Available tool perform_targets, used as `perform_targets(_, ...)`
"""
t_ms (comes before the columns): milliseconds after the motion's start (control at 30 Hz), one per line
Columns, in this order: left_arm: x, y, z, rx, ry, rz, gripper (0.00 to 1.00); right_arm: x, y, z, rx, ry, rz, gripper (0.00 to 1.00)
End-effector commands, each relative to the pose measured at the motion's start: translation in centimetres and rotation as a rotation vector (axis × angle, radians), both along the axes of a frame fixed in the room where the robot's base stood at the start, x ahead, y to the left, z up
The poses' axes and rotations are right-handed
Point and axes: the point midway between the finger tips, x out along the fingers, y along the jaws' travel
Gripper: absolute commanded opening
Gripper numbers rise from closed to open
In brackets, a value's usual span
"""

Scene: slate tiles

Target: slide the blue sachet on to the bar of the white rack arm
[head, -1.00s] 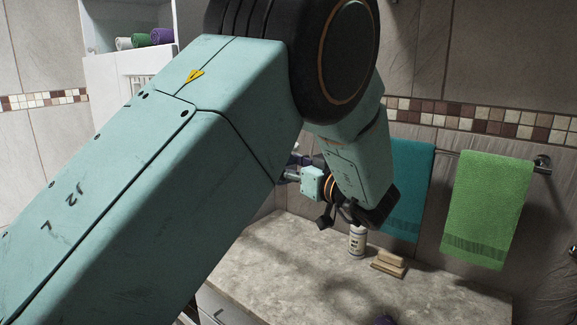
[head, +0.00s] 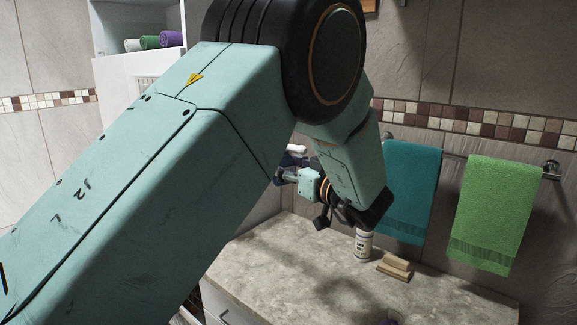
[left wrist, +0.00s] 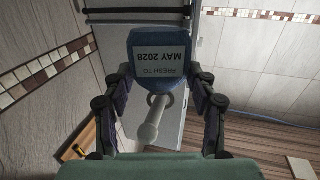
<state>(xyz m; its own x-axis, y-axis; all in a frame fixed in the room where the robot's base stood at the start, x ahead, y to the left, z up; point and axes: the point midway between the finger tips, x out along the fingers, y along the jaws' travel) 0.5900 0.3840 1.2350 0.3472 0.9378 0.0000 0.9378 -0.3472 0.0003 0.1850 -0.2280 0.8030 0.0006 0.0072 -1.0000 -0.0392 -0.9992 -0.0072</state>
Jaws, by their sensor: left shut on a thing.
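The white rack arm's bar (left wrist: 152,125), with a rounded end, points towards the camera just below the sachet. A pale ring (left wrist: 154,99) shows at the bar; I cannot tell whether the bar passes through it. In the head view the left gripper (head: 286,173) is partly behind my arm, with a little dark blue and white beside it.
A stone-topped counter (head: 310,265) bears a white bottle (head: 363,245) and wooden blocks (head: 395,266). A teal towel (head: 411,180) and a green towel (head: 495,210) hang on the wall rail. A white shelf (head: 136,18) holds rolled towels at the upper left.

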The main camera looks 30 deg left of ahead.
Motion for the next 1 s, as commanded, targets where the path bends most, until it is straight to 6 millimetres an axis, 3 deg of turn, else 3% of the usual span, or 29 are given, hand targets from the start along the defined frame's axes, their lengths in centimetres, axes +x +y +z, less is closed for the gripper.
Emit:
perform_targets(467,0.04,0.32,-0.03,0.0,0.0,-0.001,0.36,-0.01,0.0,-0.04,0.0,0.0,0.0,0.37)
perform_targets(500,0.04,0.32,-0.03,0.0,0.0,-0.001,0.6,-0.01,0.0,-0.04,0.0,0.0,0.0,0.37)
perform_targets(800,0.02,0.28,-0.02,0.0,0.0,0.0,0.84,-0.01,0.0,-0.04,0.0,0.0,0.0,0.37)
perform_targets(1000,0.01,0.21,-0.02,0.0,0.0,0.0,0.84,-0.01,0.0,-0.04,0.0,0.0,0.0,0.37)
